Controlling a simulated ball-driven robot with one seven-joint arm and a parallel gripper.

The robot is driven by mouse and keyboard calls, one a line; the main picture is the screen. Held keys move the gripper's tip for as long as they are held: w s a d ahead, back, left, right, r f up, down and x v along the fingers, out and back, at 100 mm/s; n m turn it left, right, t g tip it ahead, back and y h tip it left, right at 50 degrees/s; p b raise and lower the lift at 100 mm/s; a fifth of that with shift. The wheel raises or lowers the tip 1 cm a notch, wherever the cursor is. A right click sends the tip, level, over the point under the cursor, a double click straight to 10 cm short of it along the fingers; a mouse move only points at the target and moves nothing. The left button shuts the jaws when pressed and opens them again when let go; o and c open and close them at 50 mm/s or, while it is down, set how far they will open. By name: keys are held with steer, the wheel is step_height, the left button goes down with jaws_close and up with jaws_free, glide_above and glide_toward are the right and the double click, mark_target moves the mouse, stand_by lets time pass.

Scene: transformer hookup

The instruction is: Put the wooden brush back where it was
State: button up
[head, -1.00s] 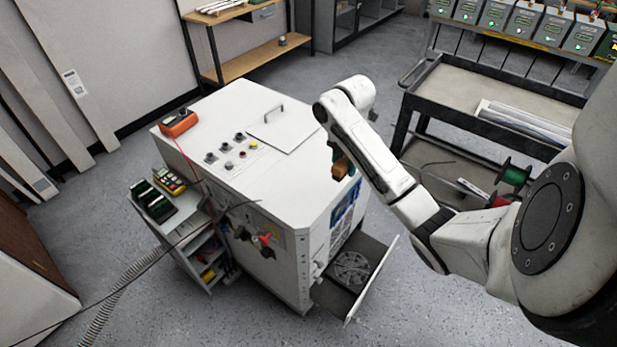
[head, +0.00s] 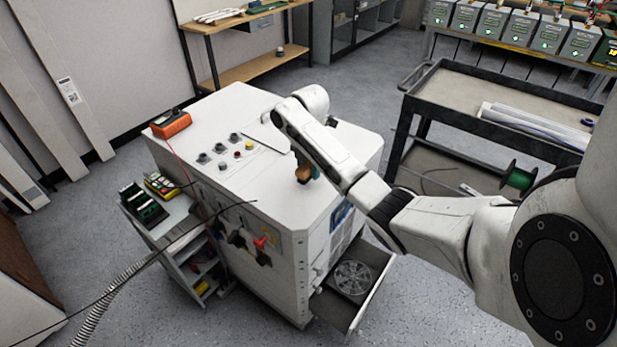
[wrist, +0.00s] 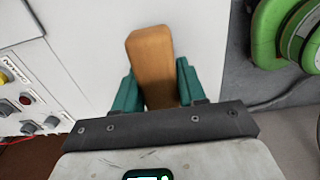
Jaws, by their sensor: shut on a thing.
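The wooden brush (wrist: 153,62) shows as a brown wooden block between the teal fingers of my gripper (wrist: 158,85) in the wrist view. The fingers press on both of its sides. In the head view the brush (head: 303,172) hangs below the end of my arm, over the right part of the white cabinet's top. My gripper (head: 309,170) is mostly hidden there behind my arm. I cannot tell how high the brush is above the cabinet top. Its bristles are not visible.
The white cabinet (head: 262,190) has knobs on top, an orange meter (head: 170,124) at its far left corner and an open drawer (head: 372,290) low at front right. A small side shelf (head: 180,240) holds meters. A black cart (head: 480,110) stands at right.

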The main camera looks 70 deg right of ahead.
mark_target(309, 176)
steer(key=shift+w+f+p, duration=0.1)
steer(key=shift+f+p, duration=0.25)
steer(key=shift+f, duration=1.35)
steer(key=shift+f, duration=0.15)
steer(key=o, duration=1)
step_height(309, 176, up, 11)
steer(key=shift+r, duration=0.1)
steer(key=shift+r+p, duration=0.6)
steer(key=shift+p, duration=0.2)
